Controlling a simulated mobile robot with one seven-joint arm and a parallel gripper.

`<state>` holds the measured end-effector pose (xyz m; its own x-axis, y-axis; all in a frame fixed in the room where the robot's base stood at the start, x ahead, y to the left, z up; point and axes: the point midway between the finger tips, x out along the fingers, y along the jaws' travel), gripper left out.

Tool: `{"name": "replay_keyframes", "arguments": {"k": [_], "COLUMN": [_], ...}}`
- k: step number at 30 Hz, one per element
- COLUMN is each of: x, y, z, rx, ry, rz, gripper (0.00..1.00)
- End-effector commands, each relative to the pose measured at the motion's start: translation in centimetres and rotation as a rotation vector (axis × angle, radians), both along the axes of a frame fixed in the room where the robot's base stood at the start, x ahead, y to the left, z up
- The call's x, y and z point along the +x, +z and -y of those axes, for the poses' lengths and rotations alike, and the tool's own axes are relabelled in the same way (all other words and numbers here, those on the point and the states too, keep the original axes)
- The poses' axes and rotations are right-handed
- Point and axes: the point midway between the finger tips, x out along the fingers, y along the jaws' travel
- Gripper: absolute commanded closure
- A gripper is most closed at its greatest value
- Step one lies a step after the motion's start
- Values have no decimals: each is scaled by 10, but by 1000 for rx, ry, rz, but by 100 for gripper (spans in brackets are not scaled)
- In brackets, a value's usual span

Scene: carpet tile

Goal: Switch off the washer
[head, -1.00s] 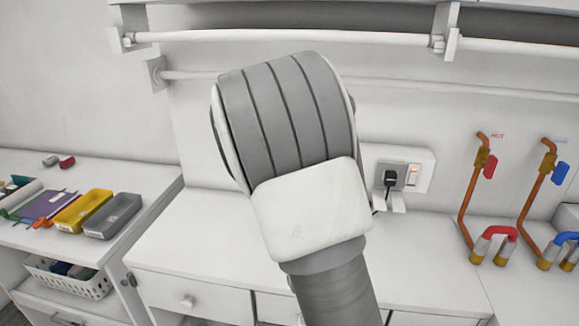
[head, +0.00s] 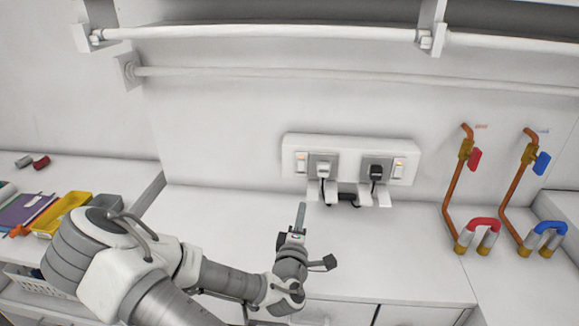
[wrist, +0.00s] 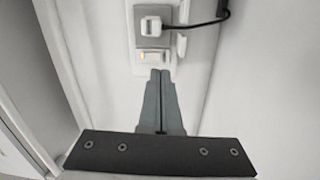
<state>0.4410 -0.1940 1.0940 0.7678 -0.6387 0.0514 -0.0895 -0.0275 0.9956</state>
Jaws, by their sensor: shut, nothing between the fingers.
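A white wall outlet panel (head: 350,140) holds two sockets, each with a rocker switch at its outer end. The left switch (head: 301,162) has an orange light and sits beside a white plug (head: 323,170). The right switch (head: 398,168) also shows an orange light, beside a black plug (head: 376,171). My gripper (head: 300,207) is shut and empty, pointing up at the wall below the left socket. In the wrist view, the shut fingertips (wrist: 162,72) appear just below the lit switch (wrist: 151,57) and white plug (wrist: 151,26); contact cannot be told. No washer is identifiable.
Cords hang below the panel near small white brackets (head: 365,195). Copper pipes with red (head: 475,160) and blue (head: 542,162) tap handles stand at right. A yellow tray (head: 62,214) is at left. White rails (head: 260,34) cross above. The countertop (head: 410,250) is mostly clear.

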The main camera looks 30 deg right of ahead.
Motion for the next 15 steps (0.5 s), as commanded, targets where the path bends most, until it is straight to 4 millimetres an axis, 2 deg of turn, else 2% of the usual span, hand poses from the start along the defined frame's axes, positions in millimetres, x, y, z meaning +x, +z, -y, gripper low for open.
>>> {"name": "replay_keyframes", "arguments": {"k": [6, 15], "x": [2, 3], "y": [14, 15], "z": [-6, -6], "rx": [-102, -107], "ry": [40, 41], "rz": [5, 7], "gripper": [100, 100]}}
